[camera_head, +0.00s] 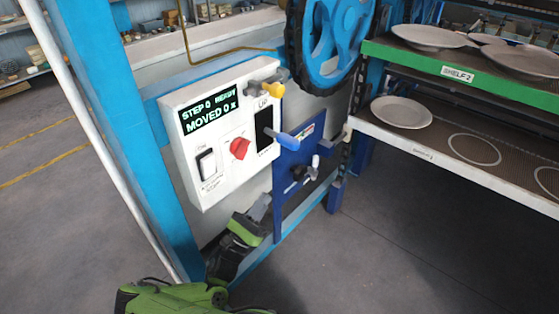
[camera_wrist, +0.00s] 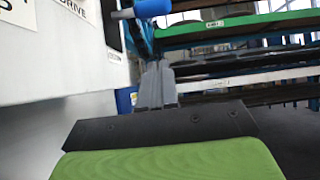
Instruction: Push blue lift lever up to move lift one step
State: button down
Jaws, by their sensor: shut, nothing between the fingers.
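The blue lift lever (camera_head: 284,140) sticks out from a black slot on the right side of the white control box (camera_head: 205,185). Its blue tip also shows at the top of the wrist view (camera_wrist: 150,8). My gripper (camera_head: 261,204) is below the control box and below the lever, apart from it. In the wrist view the grey fingers (camera_wrist: 158,82) are together and empty, pointing up toward the lever. The display (camera_head: 208,111) reads "STEP 0 READY" and "MOVED 0 x".
A yellow-ended lever (camera_head: 272,89), a red knob (camera_head: 239,148) and a white switch (camera_head: 207,164) are on the same box. A blue panel (camera_head: 293,185) with a small handle stands right of it. A big blue wheel (camera_head: 332,35) is above; shelves with plates (camera_head: 401,112) are at right.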

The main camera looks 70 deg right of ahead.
aim_at(280, 137)
jog(key=a+r+b+x, duration=0.1)
jog(key=r+x, duration=0.1)
jog(key=x, duration=1)
jog(key=shift+w+r, duration=0.2)
jog(key=shift+r, duration=0.2)
